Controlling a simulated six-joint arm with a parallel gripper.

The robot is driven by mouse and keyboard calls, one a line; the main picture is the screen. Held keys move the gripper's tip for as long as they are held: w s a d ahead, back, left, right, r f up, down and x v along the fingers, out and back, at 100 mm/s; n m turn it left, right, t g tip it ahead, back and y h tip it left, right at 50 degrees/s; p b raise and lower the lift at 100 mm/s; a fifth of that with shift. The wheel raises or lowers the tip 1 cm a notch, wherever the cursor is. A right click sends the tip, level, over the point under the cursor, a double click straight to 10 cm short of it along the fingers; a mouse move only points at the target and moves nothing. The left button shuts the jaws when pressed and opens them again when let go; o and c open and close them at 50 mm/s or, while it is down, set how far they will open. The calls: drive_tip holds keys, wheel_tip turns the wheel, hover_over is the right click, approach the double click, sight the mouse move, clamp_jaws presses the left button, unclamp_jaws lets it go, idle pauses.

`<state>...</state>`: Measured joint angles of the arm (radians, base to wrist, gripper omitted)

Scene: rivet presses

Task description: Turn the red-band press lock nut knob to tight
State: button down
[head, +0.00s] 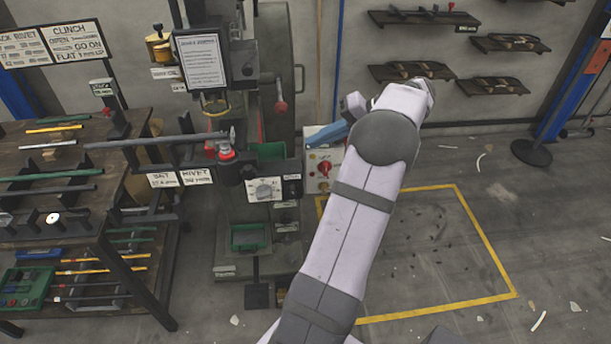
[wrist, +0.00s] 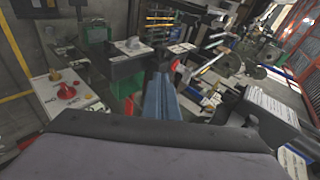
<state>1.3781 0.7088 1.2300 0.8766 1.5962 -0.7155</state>
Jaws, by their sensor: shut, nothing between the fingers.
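The press (head: 245,125) stands left of centre in the head view, with a red band (head: 227,153) around its tool head. A grey knob on a white dial plate (head: 264,189) is on its front, and it also shows in the wrist view (wrist: 131,44). A red knob (head: 324,168) sits on a pale box to its right; it also shows in the wrist view (wrist: 67,91). I cannot tell which knob is the lock nut, and the dial marks are too small to read. My blue gripper (head: 312,141) is shut and empty, above the pale box, apart from both knobs.
A long grey bar (head: 150,141) reaches from the workbench (head: 80,205) to the press head. The yellow-outlined floor area (head: 440,245) at right is clear apart from small scraps.

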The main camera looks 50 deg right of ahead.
drive_tip(key=g+h, duration=0.2)
approach(293, 192)
drive_tip(key=s+r, duration=0.4)
drive_tip(key=d+f+h, duration=0.1)
drive_tip(key=s+d+f+n+h, duration=0.1)
drive_tip(key=d+f, duration=0.1)
drive_tip(key=shift+s+d+n, duration=0.1)
drive_tip(key=shift+d+n, duration=0.2)
drive_tip(key=w+a+r+p+x, duration=0.1)
drive_tip(key=a+p+x, duration=0.1)
drive_tip(key=x, duration=1)
drive_tip(key=shift+w+a+p, duration=0.2)
drive_tip(key=shift+p, duration=0.5)
drive_tip(key=shift+f+b, duration=0.1)
drive_tip(key=shift+b, duration=0.2)
